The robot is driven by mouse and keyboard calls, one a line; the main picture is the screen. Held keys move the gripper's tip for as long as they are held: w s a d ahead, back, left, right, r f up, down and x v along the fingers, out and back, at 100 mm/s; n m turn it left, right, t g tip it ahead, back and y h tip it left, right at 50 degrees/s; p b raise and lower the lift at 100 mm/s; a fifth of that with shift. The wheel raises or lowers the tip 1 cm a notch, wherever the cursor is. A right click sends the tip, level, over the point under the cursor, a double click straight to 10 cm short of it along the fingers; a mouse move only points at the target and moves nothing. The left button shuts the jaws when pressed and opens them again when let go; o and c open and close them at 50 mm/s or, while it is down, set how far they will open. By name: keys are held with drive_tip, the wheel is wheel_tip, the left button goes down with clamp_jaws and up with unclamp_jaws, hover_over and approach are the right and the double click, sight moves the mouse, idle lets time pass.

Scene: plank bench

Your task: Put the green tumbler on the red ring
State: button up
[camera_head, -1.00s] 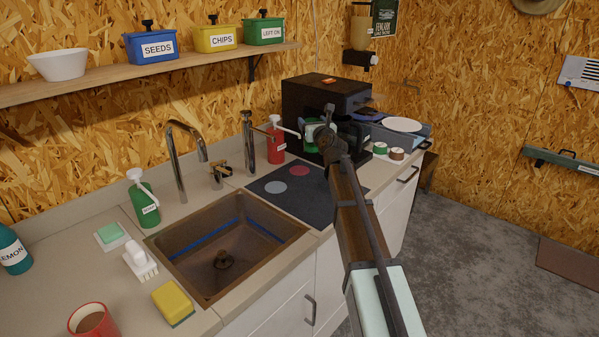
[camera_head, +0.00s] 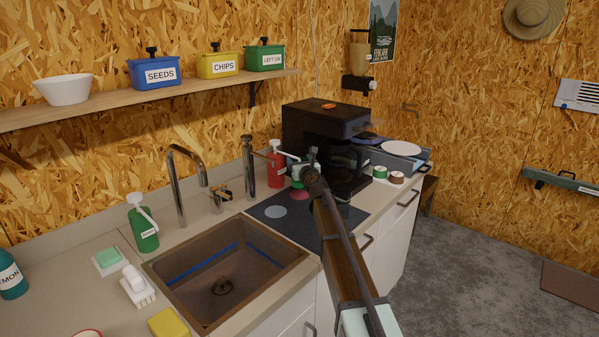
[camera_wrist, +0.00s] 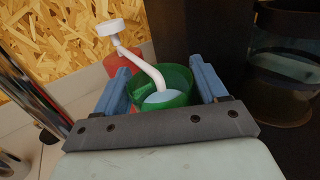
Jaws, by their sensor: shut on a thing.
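My gripper (camera_wrist: 165,90) is shut on the green tumbler (camera_wrist: 170,118), with one blue finger on each side of it. In the head view the tumbler (camera_head: 296,171) shows partly behind the end of my arm, above the dark mat. The red ring (camera_head: 297,184) is a reddish disc on that mat (camera_head: 318,225), just below the tumbler in the picture and partly covered. I cannot tell how high the tumbler is above it.
The red pump bottle (camera_head: 275,168) stands close behind the tumbler; its white spout (camera_wrist: 150,68) overlaps the tumbler in the wrist view. The black coffee machine (camera_head: 312,125) is to the right. A grey disc (camera_head: 273,211) lies left on the mat. The sink (camera_head: 222,265) is further left.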

drive_tip(key=shift+f, duration=1.75)
drive_tip(key=shift+f, duration=0.15)
drive_tip(key=o, duration=1.3)
drive_tip(key=shift+o, duration=0.2)
drive_tip(key=shift+s+d, duration=0.1)
drive_tip(key=shift+s, duration=0.2)
drive_tip(key=v, duration=1.1)
drive_tip(key=shift+s, duration=0.2)
